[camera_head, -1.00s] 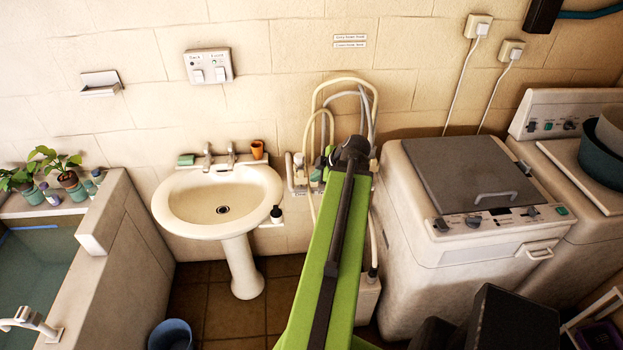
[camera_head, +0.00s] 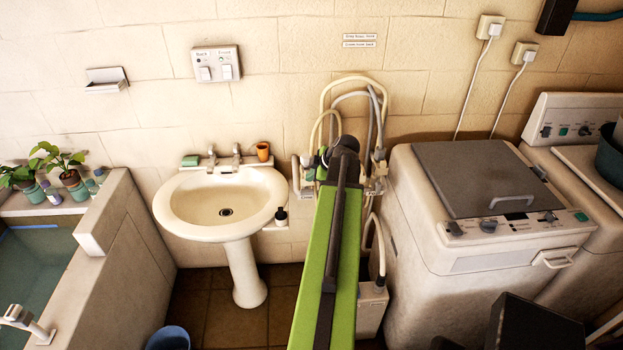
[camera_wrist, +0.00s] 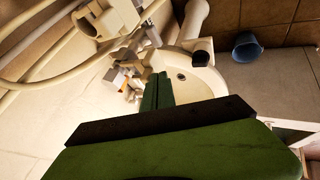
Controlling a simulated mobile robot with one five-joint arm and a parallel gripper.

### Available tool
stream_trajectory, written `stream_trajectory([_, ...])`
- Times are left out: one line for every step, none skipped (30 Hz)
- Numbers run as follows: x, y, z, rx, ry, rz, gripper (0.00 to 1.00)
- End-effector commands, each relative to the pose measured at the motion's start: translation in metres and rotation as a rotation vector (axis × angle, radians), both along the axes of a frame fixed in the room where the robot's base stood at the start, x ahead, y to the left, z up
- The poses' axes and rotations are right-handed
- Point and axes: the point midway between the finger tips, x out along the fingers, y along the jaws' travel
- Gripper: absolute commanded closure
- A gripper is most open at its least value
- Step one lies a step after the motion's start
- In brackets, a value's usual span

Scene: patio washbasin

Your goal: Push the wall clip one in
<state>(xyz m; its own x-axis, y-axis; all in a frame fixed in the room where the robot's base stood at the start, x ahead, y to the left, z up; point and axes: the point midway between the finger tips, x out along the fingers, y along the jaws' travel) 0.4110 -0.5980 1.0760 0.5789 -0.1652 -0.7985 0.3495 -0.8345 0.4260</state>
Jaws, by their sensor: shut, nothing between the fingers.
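Several pale hose fittings (camera_head: 378,172) sit on the wall between the washbasin and the washing machine, with looped hoses above them. I cannot tell which of these is wall clip one; labels are too small to read. In the wrist view, a cluster of small white and grey fittings (camera_wrist: 128,75) lies just left of my fingertips, and a larger pale fitting (camera_wrist: 105,18) is farther up. My gripper (camera_wrist: 158,78) is shut and empty, its green fingers pointing toward the fittings. In the head view my arm's end hides the fingers and part of the fittings; contact cannot be told.
The washing machine (camera_head: 480,255) is close on the right. A switch plate (camera_head: 216,64) is on the wall. A blue bucket (camera_head: 168,338) stands on the floor.

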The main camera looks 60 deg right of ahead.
Motion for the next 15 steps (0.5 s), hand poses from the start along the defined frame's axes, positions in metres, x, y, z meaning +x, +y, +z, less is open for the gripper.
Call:
stream_trajectory([0.000,0.000,0.000,0.000,0.000,0.000,1.00])
stream_trajectory([0.001,-0.001,0.000,0.000,0.000,0.000,1.00])
stream_trajectory([0.002,-0.003,0.000,0.000,0.000,0.000,1.00])
stream_trajectory([0.004,-0.005,0.000,-0.001,0.000,0.001,1.00])
stream_trajectory([0.006,-0.008,0.000,0.000,-0.001,0.001,1.00])
stream_trajectory([0.009,-0.013,0.000,0.001,0.000,0.002,1.00])
stream_trajectory([0.012,-0.018,0.000,0.001,0.000,0.002,1.00])
stream_trajectory([0.016,-0.022,0.000,0.001,0.000,0.002,1.00])
stream_trajectory([0.020,-0.028,0.000,0.001,0.000,0.002,1.00])
stream_trajectory([0.022,-0.031,0.000,0.001,0.000,0.002,1.00])
stream_trajectory([0.024,-0.034,0.000,0.001,0.000,0.002,1.00])
stream_trajectory([0.026,-0.035,0.000,0.001,0.000,0.001,1.00])
stream_trajectory([0.026,-0.036,0.000,0.001,0.000,0.001,1.00])
stream_trajectory([0.026,-0.035,0.000,0.001,0.000,0.001,1.00])
stream_trajectory([0.025,-0.034,0.000,0.000,-0.001,0.000,1.00])
